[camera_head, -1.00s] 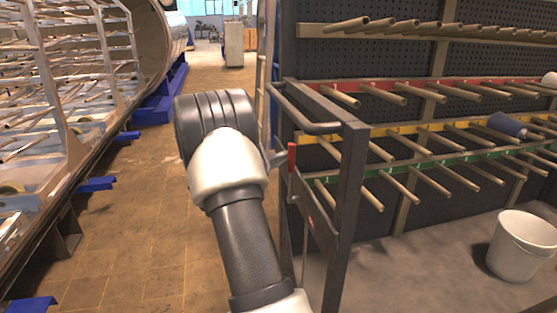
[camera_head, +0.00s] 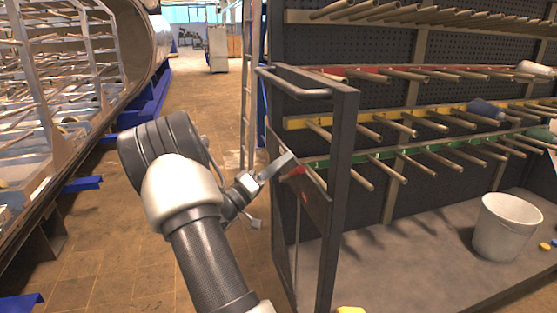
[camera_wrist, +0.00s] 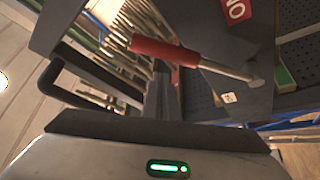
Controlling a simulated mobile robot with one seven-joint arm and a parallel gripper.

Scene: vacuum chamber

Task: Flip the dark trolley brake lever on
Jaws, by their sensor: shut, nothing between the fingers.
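The dark trolley (camera_head: 345,190) stands right of my arm. Its brake lever (camera_head: 297,171) shows as a red grip on the trolley's side panel, partly hidden by my fingers. In the wrist view the lever (camera_wrist: 165,50) has a red grip at left and a grey metal rod running right to its pivot on the dark panel. My gripper (camera_head: 288,158) is shut and empty, with its fingertips close beside the red grip. The wrist view shows the shut fingers (camera_wrist: 163,97) just below the grip; I cannot tell whether they touch it.
A red label (camera_wrist: 236,10) with white letters is near the lever. The trolley's top handle bar (camera_head: 295,88) is above my gripper. A pegboard rack (camera_head: 430,90) and a white bucket (camera_head: 506,228) are to the right. Open floor (camera_head: 195,105) lies behind my arm.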

